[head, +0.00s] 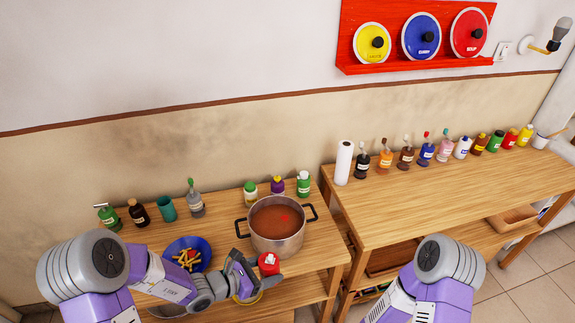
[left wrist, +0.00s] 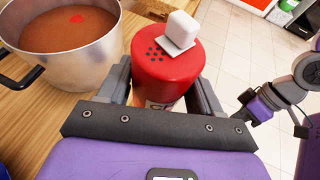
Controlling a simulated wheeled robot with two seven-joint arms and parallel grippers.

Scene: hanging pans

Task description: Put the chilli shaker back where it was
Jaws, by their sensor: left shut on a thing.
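The chilli shaker (head: 269,262) has a red perforated lid with a small white block on top. My left gripper (head: 258,274) is shut around its body and holds it near the front edge of the left table, just in front of the steel pot (head: 278,240). In the left wrist view the red lid (left wrist: 167,62) shows between the fingers, and its label is mostly hidden. The pot holds reddish-brown soup with a red patch on it. My right gripper (left wrist: 243,104) is small at the right of the left wrist view; its jaw state is unclear.
Behind the pot stand a green-capped jar (head: 250,193), a purple-and-yellow shaker (head: 277,186) and a green-and-white jar (head: 303,184). A blue bowl (head: 203,246) of yellow pieces is left of the pot. The right table (head: 420,205) has a bottle row at the back and bare wood in front.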

